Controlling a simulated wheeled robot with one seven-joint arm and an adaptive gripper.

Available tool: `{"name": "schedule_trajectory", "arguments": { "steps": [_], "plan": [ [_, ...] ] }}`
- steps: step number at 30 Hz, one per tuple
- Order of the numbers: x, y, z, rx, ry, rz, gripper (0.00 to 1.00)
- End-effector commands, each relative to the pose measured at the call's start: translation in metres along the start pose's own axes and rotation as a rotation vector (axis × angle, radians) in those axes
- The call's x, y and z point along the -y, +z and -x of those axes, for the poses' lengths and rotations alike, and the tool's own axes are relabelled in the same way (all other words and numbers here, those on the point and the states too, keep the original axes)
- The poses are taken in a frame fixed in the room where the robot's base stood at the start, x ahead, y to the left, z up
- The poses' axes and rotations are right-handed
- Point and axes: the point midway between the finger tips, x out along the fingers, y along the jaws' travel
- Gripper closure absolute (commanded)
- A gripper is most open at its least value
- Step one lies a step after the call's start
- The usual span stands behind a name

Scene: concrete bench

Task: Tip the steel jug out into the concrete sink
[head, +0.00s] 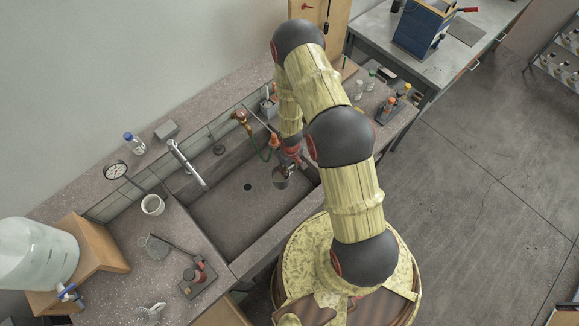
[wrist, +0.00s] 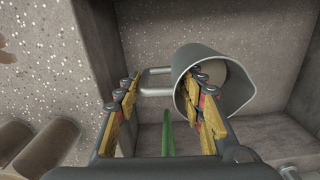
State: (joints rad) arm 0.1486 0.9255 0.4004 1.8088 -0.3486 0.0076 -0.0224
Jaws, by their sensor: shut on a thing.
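The steel jug (wrist: 240,90) is a grey metal vessel with a loop handle (wrist: 155,71). In the wrist view its open mouth faces the camera and its handle reaches left between my fingers. My gripper (wrist: 163,112) is shut on the jug at its handle side; the exact contact is partly hidden by the fingers. In the head view the jug (head: 281,181) hangs from my gripper (head: 289,163) over the right part of the concrete sink (head: 225,208). The sink is a wide grey basin with a dark drain hole (head: 248,187). The jug's contents cannot be made out.
A tap (head: 187,163) reaches over the sink from the back ledge. A green hose (head: 262,152) hangs near my gripper. A white cup (head: 152,205), gauge (head: 116,171) and glassware stand on the left counter. Bottles (head: 388,106) stand to the right. The sink's left part is clear.

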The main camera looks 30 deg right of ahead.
Motion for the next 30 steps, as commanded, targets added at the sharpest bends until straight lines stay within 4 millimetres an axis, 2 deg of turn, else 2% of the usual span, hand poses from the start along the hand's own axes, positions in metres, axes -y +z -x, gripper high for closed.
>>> {"name": "schedule_trajectory", "arguments": {
  "steps": [13, 30],
  "plan": [
    [0.0044, 0.0099, 0.0003, -0.002, 0.002, 0.016, 1.0],
    [0.0084, 0.0051, 0.0017, -0.001, 0.037, 0.019, 1.0]
  ]
}}
